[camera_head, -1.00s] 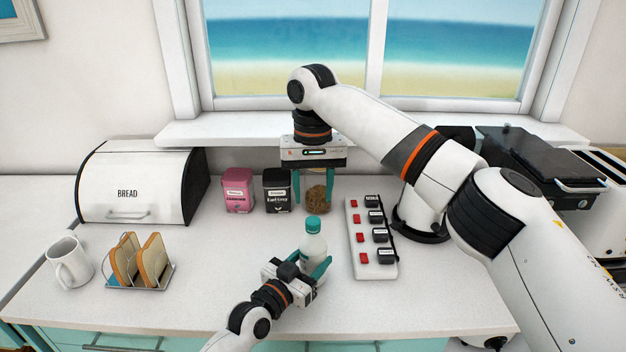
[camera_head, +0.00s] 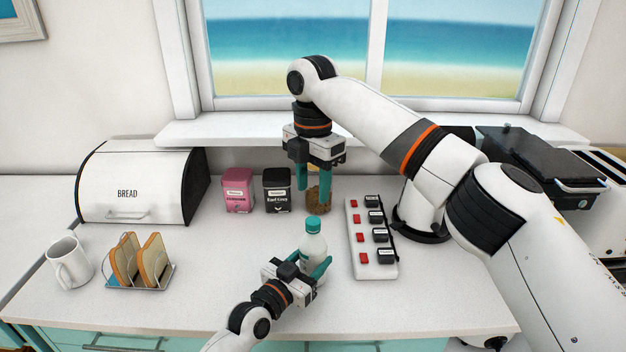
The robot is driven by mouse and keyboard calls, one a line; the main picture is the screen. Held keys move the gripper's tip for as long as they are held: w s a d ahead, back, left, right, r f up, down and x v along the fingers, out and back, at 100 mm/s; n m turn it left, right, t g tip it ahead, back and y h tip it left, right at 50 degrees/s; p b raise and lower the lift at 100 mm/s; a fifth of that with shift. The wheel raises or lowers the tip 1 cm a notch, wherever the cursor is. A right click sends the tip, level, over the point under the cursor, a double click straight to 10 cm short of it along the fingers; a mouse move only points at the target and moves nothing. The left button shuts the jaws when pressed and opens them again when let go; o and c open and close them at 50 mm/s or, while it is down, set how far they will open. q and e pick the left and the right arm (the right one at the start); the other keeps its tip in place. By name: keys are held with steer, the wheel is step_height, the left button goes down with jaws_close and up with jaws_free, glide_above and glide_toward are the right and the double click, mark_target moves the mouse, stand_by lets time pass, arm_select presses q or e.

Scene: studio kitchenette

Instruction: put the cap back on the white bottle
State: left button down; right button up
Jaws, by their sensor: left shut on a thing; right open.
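The white bottle (camera_head: 313,245) stands upright on the counter, front of centre. A teal cap (camera_head: 313,223) sits on its top; I cannot tell how tightly. My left gripper (camera_head: 314,272) is shut around the bottle's body, coming in from the lower left. My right gripper (camera_head: 314,199) points down above and behind the bottle, open with its teal fingers apart. Its fingers are in front of a brown jar (camera_head: 319,187), partly hiding it. The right fingertips are a little above the cap in the picture and look empty.
A power strip (camera_head: 371,238) with red switches lies just right of the bottle. Pink (camera_head: 237,190) and black (camera_head: 277,190) tins stand behind. A toast rack (camera_head: 140,286), a mug (camera_head: 69,263) and a bread bin (camera_head: 130,187) are at left. The counter between rack and bottle is clear.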

mark_target(313, 220)
steer(key=n, duration=0.4)
steer(key=shift+r, duration=0.15)
steer(key=n, duration=0.5)
steer(key=shift+r, duration=0.1)
steer(key=shift+f, duration=4.05)
